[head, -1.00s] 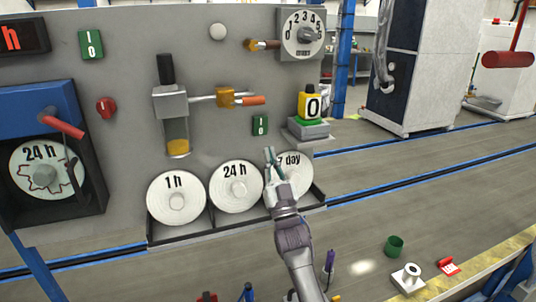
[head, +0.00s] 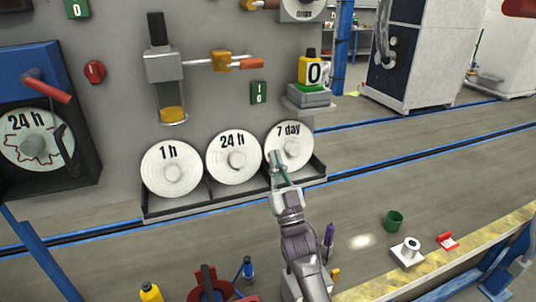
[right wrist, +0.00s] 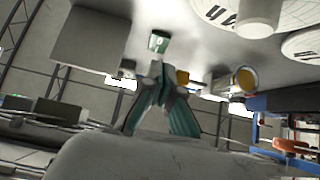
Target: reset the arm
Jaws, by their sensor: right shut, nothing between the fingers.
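My right gripper (head: 279,168) is in front of the lower left part of the white "7 day" dial (head: 293,153) in the head view. Its fingers are shut with nothing between them. My right arm comes up from the bottom of that view. In the right wrist view the gripper fingers (right wrist: 165,95) show dark green against the grey panel. I cannot tell whether the fingertips touch the dial. My left gripper is not in view.
The "24 h" dial (head: 228,160) and "1 h" dial (head: 168,171) stand in the same rack.

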